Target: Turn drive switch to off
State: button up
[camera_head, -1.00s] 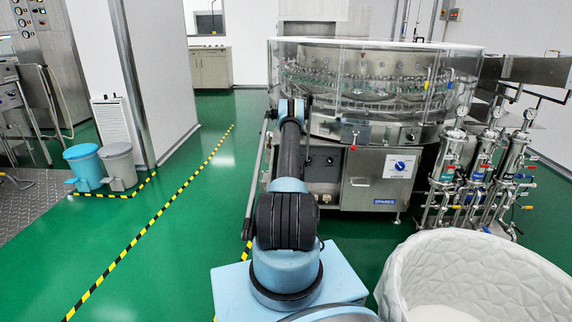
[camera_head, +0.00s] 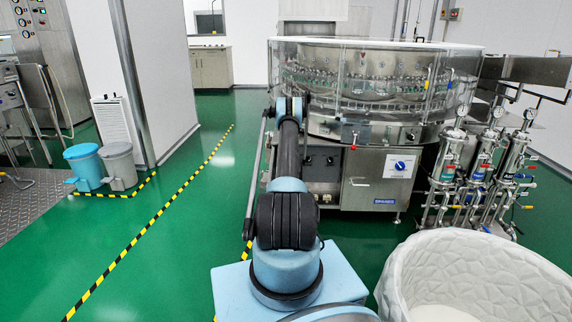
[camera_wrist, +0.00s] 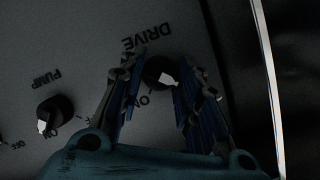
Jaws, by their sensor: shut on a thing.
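In the wrist view the drive switch (camera_wrist: 158,71) is a round black knob with a white pointer mark, under an upside-down DRIVE label. The white mark faces the lower right. An ON label sits just below the knob, partly hidden by my fingers. My gripper (camera_wrist: 158,84) has its blue-padded fingers on both sides of the knob and is shut on it. In the head view, my arm hides the gripper and the switch at the front of the rotary washer (camera_head: 385,85).
The pump switch (camera_wrist: 55,113), another black knob, is left of my gripper on the same grey panel (camera_wrist: 95,50). A bright metal edge (camera_wrist: 268,85) runs along the right.

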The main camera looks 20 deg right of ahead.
jog(key=o, duration=1.1)
jog(key=shift+c, duration=0.2)
jog(key=shift+s, duration=0.1)
jog(key=v, duration=1.1)
jog(key=shift+s, duration=0.35)
jog(key=shift+r, duration=0.1)
